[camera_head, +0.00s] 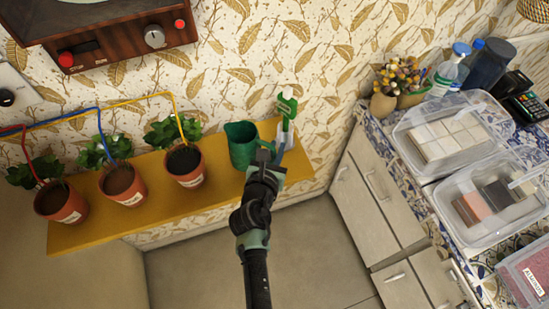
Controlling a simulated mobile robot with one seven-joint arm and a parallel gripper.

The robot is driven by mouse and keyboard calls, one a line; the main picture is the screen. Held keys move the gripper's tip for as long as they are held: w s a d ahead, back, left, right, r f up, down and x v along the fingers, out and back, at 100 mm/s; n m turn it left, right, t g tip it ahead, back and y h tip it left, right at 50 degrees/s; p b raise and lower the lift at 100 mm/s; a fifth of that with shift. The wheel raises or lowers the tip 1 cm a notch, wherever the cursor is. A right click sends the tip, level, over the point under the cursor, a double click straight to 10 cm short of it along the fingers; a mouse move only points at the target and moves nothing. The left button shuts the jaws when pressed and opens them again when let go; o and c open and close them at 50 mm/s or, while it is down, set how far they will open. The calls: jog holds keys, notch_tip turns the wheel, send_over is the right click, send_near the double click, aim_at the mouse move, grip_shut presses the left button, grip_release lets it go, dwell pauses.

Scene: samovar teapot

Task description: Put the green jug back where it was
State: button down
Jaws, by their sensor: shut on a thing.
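The green jug (242,143) is at the right part of the yellow shelf (83,235), to the right of the potted plants. It looks upright, but I cannot tell whether its base touches the shelf. My gripper (265,158) reaches up from below and is shut on the jug at its right side. The fingertips and the jug's handle are largely hidden by the dark wrist.
Potted plants (185,167), (122,185), (61,202) with coloured tubes stand left on the shelf. A green-and-white spray bottle (286,118) stands close right of the jug. A counter with clear bins (447,137) and white drawers (366,205) is at right.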

jog(key=shift+f+b, duration=0.6)
jog(key=shift+f, duration=0.95)
jog(key=shift+f, duration=0.15)
jog(key=c, duration=0.9)
grip_release()
